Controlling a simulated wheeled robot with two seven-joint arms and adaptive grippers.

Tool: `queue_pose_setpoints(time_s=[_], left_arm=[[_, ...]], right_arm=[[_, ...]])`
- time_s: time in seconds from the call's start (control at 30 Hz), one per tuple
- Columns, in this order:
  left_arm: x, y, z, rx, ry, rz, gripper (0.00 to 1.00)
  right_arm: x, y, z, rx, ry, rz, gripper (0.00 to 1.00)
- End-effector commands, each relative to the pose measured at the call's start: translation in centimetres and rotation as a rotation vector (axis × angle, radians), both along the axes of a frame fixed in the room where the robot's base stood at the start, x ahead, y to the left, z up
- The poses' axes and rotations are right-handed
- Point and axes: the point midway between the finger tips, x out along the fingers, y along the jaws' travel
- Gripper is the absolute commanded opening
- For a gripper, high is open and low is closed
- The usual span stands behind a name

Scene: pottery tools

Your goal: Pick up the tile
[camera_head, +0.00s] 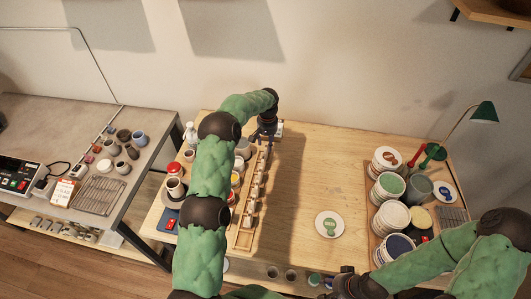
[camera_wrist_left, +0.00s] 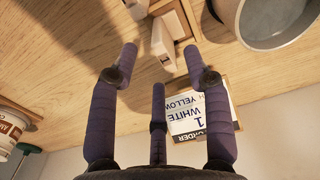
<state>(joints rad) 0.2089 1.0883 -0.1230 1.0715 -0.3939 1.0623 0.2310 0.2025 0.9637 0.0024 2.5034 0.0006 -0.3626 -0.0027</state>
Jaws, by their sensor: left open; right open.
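Several small pale tiles (camera_head: 254,193) stand in a row in a long wooden rack (camera_head: 244,238) left of the middle of the table. In the left wrist view, a pale upright tile (camera_wrist_left: 178,18) stands at the top, just beyond my fingertips. My left gripper (camera_head: 264,134) is over the far end of the rack. Its purple fingers (camera_wrist_left: 160,50) are spread open and empty, apart from the tile. My left arm hides part of the table left of the rack. My right gripper (camera_head: 345,283) is low at the table's front edge, partly visible, away from the rack.
A printed order card (camera_wrist_left: 198,112) and a grey cup (camera_wrist_left: 280,18) are near my left fingers. A white plate (camera_head: 329,224) lies mid-table. A tray with several jars (camera_head: 391,184) and a green lamp (camera_head: 484,111) stand at right. The table's back middle (camera_head: 325,160) is clear.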

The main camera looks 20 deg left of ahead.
Motion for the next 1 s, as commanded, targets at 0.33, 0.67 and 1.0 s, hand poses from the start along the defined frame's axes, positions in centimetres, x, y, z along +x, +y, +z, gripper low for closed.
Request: queue_pose_setpoints(time_s=[0.33, 0.67, 1.0], left_arm=[[0.1, 0.1, -3.5, 0.000, 0.002, 0.000, 0.49], [0.1, 0.1, -3.6, 0.000, 0.002, 0.000, 0.18], [0.2, 0.1, -3.5, 0.000, 0.001, 0.000, 0.00]], right_arm=[[0.0, 0.0, 0.4, 0.000, 0.000, 0.000, 0.45], [0.0, 0.0, 0.4, 0.000, 0.000, 0.000, 0.45], [0.0, 0.0, 0.4, 0.000, 0.000, 0.000, 0.45]])
